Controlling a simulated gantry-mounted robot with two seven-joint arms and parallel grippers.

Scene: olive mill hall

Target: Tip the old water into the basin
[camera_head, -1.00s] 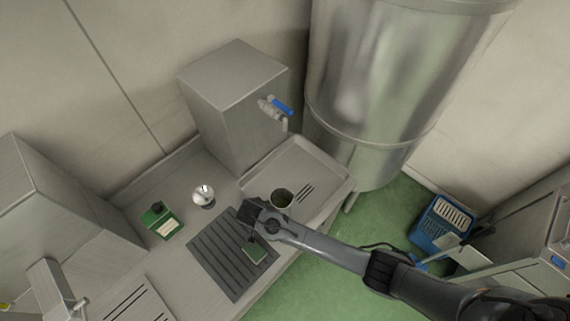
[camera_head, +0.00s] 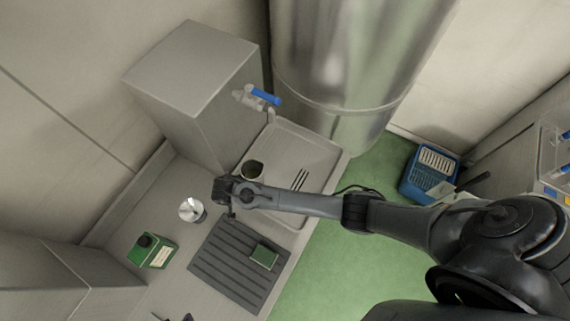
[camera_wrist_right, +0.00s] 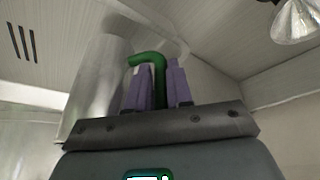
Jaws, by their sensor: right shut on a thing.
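The steel mug (camera_head: 252,171) is over the left part of the basin (camera_head: 318,150), a shallow steel tray with drain slots. Its dark round opening faces up in the head view. I cannot make out the water or any clear tilt. In the right wrist view the mug (camera_wrist_right: 97,85) is a steel cylinder with a green handle (camera_wrist_right: 150,59). My right gripper (camera_head: 224,190) is beside the mug on its near left. Its purple fingers (camera_wrist_right: 159,85) are shut on the handle. My left gripper is not in view.
A steel box with a blue-handled tap (camera_head: 262,96) stands behind the basin. A ribbed grey mat (camera_head: 222,268) carries a green sponge (camera_head: 264,257). A big steel tank (camera_head: 345,60) rises behind.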

